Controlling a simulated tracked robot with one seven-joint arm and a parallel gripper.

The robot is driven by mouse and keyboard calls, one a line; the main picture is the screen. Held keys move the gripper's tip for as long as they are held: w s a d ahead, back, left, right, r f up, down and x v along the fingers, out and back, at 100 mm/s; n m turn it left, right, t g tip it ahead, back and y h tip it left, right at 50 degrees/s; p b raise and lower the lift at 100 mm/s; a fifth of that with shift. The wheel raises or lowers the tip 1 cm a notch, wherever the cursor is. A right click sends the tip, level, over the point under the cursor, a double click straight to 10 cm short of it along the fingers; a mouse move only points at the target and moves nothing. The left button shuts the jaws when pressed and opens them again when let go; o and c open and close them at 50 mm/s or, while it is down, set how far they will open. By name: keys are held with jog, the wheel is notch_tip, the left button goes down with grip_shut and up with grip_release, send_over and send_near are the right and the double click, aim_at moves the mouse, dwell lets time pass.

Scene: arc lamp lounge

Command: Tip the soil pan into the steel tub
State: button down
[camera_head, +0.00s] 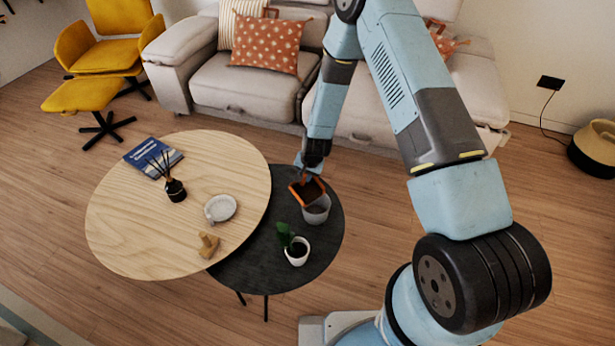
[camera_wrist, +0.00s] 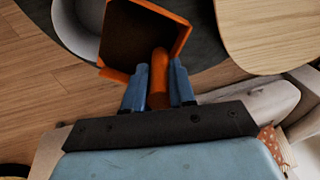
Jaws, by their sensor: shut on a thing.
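The orange soil pan (camera_head: 306,192) has a dark inside; whether that is soil or bare pan is hard to tell. My gripper (camera_head: 308,168) is shut on the pan's orange handle, which lies between both fingers (camera_wrist: 158,72) in the wrist view. The pan (camera_wrist: 184,40) is held at the rim of the steel tub (camera_head: 318,212), overlapping its far side in the head view. The grey tub stands on the black round table (camera_head: 325,245). In the wrist view the tub (camera_wrist: 72,35) shows beside and partly behind the pan. Any contact between them is unclear.
A white pot with a green plant (camera_head: 297,252) stands near the tub. The overlapping wooden table (camera_head: 130,225) holds a blue book (camera_head: 150,157), a reed diffuser (camera_head: 175,190), a white dish (camera_head: 220,208) and a small wooden object (camera_head: 208,245). A sofa (camera_head: 245,92) stands behind.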

jog(key=shift+s+d+r+t+y, duration=0.3)
jog(key=shift+s+d+t+y, duration=0.15)
jog(key=shift+t+y, duration=0.15)
jog(key=shift+s+d+r+t+y, duration=0.35)
jog(key=shift+s+t+y, duration=0.15)
jog(key=shift+t, duration=0.2)
jog(key=shift+s+d, duration=0.15)
jog(key=shift+s, duration=0.05)
jog(key=shift+t+y, duration=0.3)
jog(key=shift+s+d+r+t+y, duration=0.2)
jog(key=shift+s+d+t+y, duration=0.4)
jog(key=shift+s+t+y, duration=0.15)
jog(key=shift+s+d+r+t+y, duration=0.15)
jog(key=shift+s+d+t+y, duration=0.45)
jog(key=shift+t, duration=0.25)
dwell(0.6)
jog(key=shift+r+g+h, duration=0.35)
jog(key=shift+g+h, duration=0.35)
jog(key=shift+g, duration=0.05)
jog(key=shift+r+g+h, duration=0.3)
jog(key=shift+g+h, duration=0.35)
jog(key=shift+g, duration=0.1)
